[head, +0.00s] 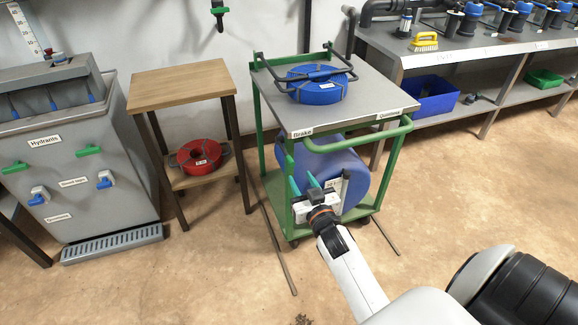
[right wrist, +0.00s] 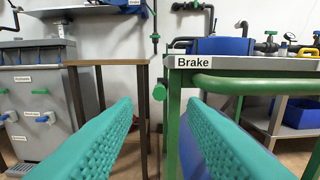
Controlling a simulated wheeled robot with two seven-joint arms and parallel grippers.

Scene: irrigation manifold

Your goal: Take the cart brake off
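The green cart (head: 384,190) with a grey top (head: 375,95) stands in the middle of the head view. A "Brake" label (head: 302,133) is on its front left corner; it shows large in the right wrist view (right wrist: 193,63). I cannot make out for certain which part is the brake lever. My right gripper (head: 302,183) is in front of the cart's left side, below the label and the green push bar (head: 360,142). In the right wrist view its teal fingers (right wrist: 160,108) are wide apart with nothing gripped. My left gripper is not in view.
A blue hose coil (head: 318,91) lies on the cart top, and a large blue drum (head: 348,168) is on the lower shelf. A wooden-topped stand (head: 178,86) with a red coil (head: 199,155) is left of the cart. A workbench (head: 460,58) is behind right. Floor in front is mostly clear.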

